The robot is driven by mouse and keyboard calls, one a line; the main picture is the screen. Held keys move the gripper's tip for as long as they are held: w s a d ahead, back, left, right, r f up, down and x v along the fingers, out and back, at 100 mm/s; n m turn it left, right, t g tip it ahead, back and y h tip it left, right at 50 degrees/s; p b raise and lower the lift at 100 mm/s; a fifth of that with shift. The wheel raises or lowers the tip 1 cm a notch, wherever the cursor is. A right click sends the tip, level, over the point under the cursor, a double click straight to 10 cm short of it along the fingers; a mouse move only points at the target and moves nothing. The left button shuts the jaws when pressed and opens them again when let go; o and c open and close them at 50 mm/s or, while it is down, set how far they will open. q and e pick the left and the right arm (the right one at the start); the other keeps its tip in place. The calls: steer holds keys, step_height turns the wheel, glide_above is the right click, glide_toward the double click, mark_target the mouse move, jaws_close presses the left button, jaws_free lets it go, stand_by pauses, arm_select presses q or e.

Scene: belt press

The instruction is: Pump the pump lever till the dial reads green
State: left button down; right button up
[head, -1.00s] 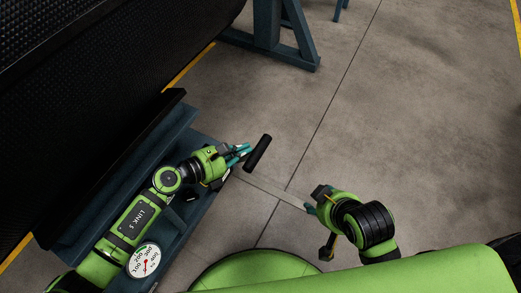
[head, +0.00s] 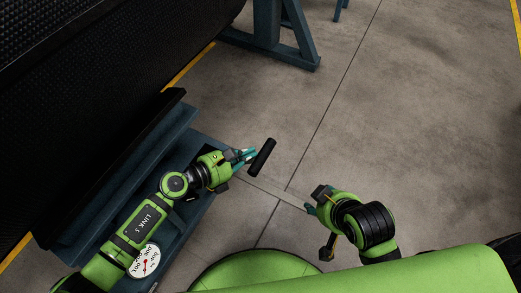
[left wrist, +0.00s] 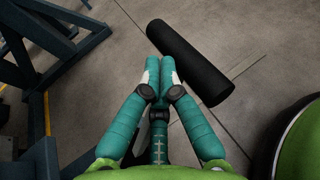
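The pump lever's black grip (head: 262,158) sticks out past the front of the blue frame. It also shows in the left wrist view (left wrist: 200,70), slanting behind my fingertips. My left gripper (head: 252,155) is shut, its teal fingertips (left wrist: 160,64) together at the grip's side. They look to be touching it or very close, not wrapped around it. The dial (head: 146,262) is a white round gauge with a red mark, partly covered by my left arm; its reading is too small to tell. My right gripper (head: 310,208) is away from the lever, its fingers mostly hidden.
A large black belt roll (head: 100,80) fills the left, above the blue frame (head: 195,215). A blue stand (head: 268,35) is at the top. The concrete floor (head: 400,110) on the right is clear.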

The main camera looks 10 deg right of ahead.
mark_target(260, 167)
arm_select(q)
steer(key=shift+s+d+f, duration=0.55)
steer(key=shift+d+f, duration=0.1)
steer(key=shift+f, duration=0.1)
steer(key=shift+s+d+f+b, duration=0.6)
steer(key=shift+s+d+f, duration=0.1)
steer(key=shift+d+f, duration=0.3)
steer(key=shift+f, duration=0.15)
steer(key=shift+s+d+f+b, duration=0.3)
steer(key=shift+d+f+b, duration=0.1)
steer(key=shift+f, duration=0.15)
steer(key=shift+s+d+f+b, duration=0.3)
steer(key=shift+d+f+b, duration=0.05)
steer(key=shift+f, duration=0.2)
